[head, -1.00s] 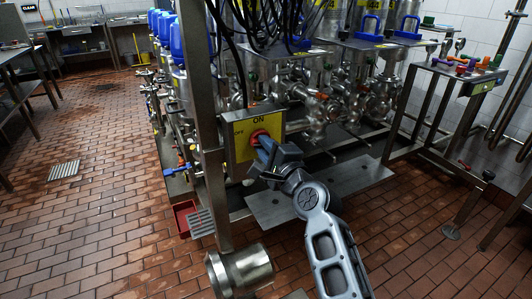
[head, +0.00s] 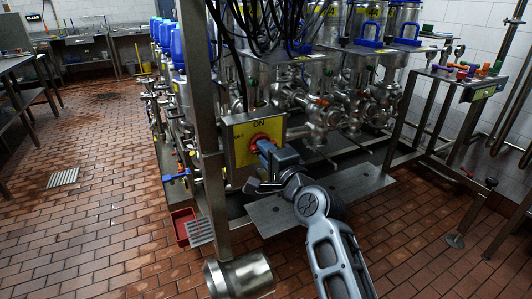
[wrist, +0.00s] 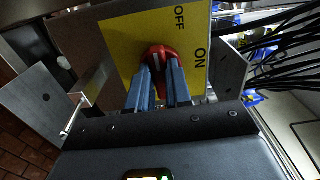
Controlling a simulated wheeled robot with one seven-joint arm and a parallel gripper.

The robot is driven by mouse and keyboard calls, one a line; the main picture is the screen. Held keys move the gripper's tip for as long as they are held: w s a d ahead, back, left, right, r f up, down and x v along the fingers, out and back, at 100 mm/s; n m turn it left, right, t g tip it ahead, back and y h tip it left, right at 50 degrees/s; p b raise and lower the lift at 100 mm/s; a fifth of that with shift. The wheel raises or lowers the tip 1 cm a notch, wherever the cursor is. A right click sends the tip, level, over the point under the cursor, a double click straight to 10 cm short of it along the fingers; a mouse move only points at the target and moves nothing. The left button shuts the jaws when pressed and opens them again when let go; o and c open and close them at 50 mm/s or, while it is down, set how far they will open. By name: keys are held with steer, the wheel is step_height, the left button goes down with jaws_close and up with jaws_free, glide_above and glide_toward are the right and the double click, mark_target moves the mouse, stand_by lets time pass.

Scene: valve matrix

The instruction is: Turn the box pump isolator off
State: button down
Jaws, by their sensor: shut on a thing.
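The box pump isolator (head: 243,140) is a metal box with a yellow face marked ON at the top and OFF at the left in the head view. Its red rotary knob (wrist: 158,54) sits in the middle of the yellow plate, which also shows in the wrist view (wrist: 120,45). My gripper (wrist: 160,72) reaches the knob from the front, its two blue-grey fingers shut on either side of it. In the head view my gripper (head: 262,147) covers part of the knob, so its exact angle is hard to read.
A steel post (head: 203,110) stands just left of the isolator. Black cables (head: 265,25) hang above it. Steel valves and pipes (head: 325,110) stand behind. A metal cylinder (head: 240,277) lies below on the tiled floor. A rack with coloured handles (head: 465,72) is at right.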

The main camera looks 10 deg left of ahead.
steer(key=c, duration=1)
jaws_free()
steer(key=shift+c, duration=0.2)
steer(key=v, duration=0.7)
steer(key=shift+s+d, duration=0.2)
steer(key=shift+s, duration=0.15)
steer(key=shift+f, duration=0.1)
